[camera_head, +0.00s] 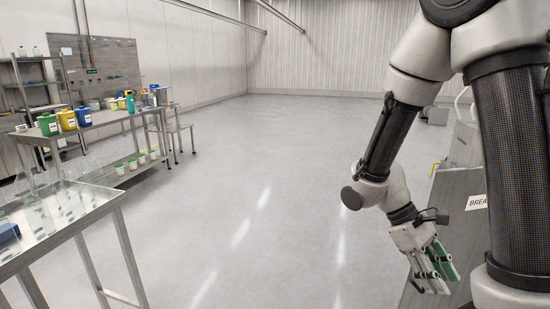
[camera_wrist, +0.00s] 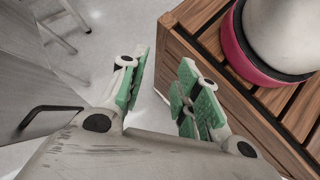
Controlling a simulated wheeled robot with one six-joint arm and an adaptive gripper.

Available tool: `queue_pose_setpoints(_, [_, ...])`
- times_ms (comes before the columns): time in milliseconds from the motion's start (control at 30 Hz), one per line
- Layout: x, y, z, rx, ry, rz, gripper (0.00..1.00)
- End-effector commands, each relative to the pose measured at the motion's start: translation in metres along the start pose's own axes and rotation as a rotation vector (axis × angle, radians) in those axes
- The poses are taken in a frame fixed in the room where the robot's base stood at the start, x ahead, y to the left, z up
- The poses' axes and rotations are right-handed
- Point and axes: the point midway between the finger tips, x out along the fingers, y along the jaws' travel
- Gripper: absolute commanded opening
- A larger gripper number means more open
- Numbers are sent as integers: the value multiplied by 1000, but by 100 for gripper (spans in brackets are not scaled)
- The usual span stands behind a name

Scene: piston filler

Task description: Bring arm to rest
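My arm comes down the right side of the head view, bent at the elbow. My gripper (camera_head: 432,266) hangs low at the right, pointing downward, in front of a grey cabinet. In the wrist view my gripper (camera_wrist: 164,84) has its two green-padded fingers apart, with a clear gap and pale floor between them. Nothing is held between the fingers.
A grey cabinet (camera_head: 455,215) with a "BREA" label stands close behind my gripper. A metal table (camera_head: 85,213) is at the lower left. A workbench (camera_head: 105,118) holds green, yellow and blue containers. The middle floor (camera_head: 260,190) is clear.

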Motion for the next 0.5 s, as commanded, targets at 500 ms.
queue_pose_setpoints(500, [-113, 1, 85, 447, 855, -277, 32])
